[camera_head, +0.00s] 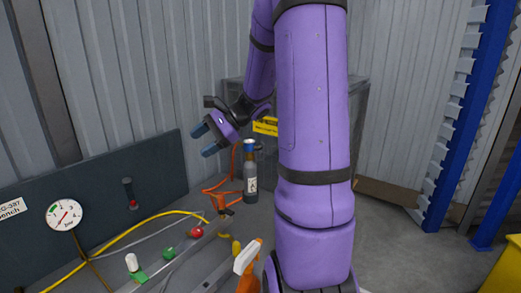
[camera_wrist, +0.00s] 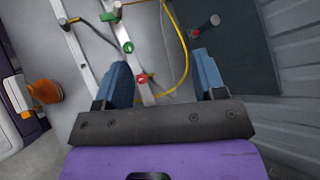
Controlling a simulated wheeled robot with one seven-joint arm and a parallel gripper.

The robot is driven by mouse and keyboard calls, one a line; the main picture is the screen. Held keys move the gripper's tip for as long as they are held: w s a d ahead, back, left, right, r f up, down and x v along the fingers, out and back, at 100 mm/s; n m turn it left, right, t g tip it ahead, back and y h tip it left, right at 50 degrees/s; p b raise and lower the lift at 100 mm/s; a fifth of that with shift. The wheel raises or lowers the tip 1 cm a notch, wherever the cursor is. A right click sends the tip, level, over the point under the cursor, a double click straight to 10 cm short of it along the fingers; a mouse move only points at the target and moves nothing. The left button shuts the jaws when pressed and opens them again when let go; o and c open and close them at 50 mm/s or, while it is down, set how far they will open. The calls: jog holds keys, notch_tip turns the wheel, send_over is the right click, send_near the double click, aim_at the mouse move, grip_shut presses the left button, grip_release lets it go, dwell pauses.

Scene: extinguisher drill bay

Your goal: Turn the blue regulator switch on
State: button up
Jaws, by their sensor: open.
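My gripper (camera_head: 204,141) is open and empty, raised above the bench with its blue fingers pointing left. In the wrist view the open fingers (camera_wrist: 160,66) frame part of the bench. No separate part is clearly recognisable as the blue regulator switch. A dark cylinder (camera_head: 251,182) with a white label stands upright behind the bench items, and a blue part (camera_head: 249,145) sits on its top. A small dark lever-like fitting (camera_head: 128,188) with a red part is on the dark back panel; it also shows in the wrist view (camera_wrist: 208,26).
A round gauge (camera_head: 65,214) is at the left. A red knob (camera_head: 197,231) and a green knob (camera_head: 169,253) are on the bench rail. Yellow and orange hoses cross the bench. An orange-and-white spray bottle (camera_head: 247,262) stands near my arm.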

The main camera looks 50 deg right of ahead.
jog(key=w+d+f+m+t+h, duration=0.1)
jog(key=d+f+m+t, duration=0.25)
jog(key=d, duration=0.45)
jog(key=d+f+m+t, duration=0.2)
jog(key=d+m, duration=0.2)
jog(key=d, duration=0.4)
jog(key=m+t+h, duration=0.5)
jog(key=m+h, duration=0.3)
jog(key=m, duration=0.2)
send_near(261, 148)
jog(key=w, duration=1)
jog(key=shift+a+f, duration=0.1)
jog(key=shift+f, duration=0.05)
jog(key=shift+c, duration=0.2)
jog(key=c, duration=0.9)
